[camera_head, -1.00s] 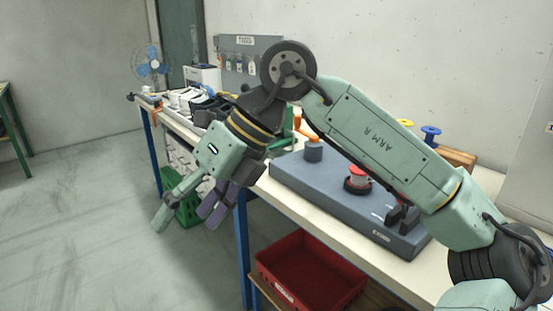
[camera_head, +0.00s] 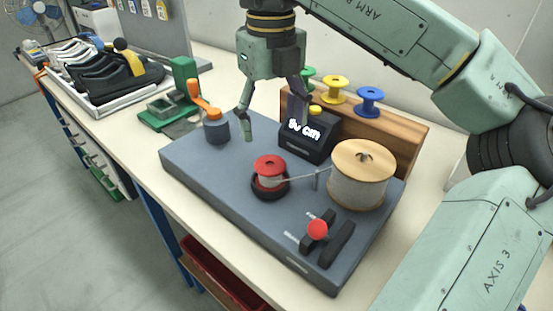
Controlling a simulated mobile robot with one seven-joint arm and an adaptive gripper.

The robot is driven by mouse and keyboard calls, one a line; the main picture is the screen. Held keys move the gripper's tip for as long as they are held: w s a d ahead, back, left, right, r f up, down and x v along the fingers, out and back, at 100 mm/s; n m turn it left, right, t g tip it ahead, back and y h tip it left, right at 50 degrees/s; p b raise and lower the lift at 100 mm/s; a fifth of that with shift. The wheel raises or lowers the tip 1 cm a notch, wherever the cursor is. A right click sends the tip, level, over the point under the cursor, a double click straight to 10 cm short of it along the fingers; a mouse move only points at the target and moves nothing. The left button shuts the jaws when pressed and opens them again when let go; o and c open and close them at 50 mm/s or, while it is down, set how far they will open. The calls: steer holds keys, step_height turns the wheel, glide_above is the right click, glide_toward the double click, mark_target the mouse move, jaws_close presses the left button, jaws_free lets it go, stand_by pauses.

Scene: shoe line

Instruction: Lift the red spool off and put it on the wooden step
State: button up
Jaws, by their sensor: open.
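The red spool (camera_head: 269,167) sits upright in a black round holder on the grey-blue winding board (camera_head: 210,178). Pale thread shows on it and runs right, past a small post, to a large wooden-flanged reel (camera_head: 359,178). The wooden step (camera_head: 402,139) stands behind the board, with green (camera_head: 308,76), yellow (camera_head: 335,88) and blue (camera_head: 369,100) spools on top. My gripper (camera_head: 273,130) points down above the board, fingers spread and empty. In the picture it is just above the red spool, apart from it.
A black display box (camera_head: 308,138) stands behind the red spool. A lever with a red knob (camera_head: 317,230) is at the front. A green tool (camera_head: 178,100) and a shoe tray (camera_head: 98,97) lie farther left.

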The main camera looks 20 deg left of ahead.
mark_target(270, 163)
steer(key=f, duration=0.2)
steer(key=s+f+p, duration=0.1)
steer(key=f, duration=0.2)
steer(key=f+p, duration=0.1)
steer(key=f, duration=0.2)
steer(key=shift+s+a+f, duration=0.1)
steer(key=shift+s+f, duration=0.05)
steer(key=shift+f, duration=0.55)
steer(key=c, duration=1.4)
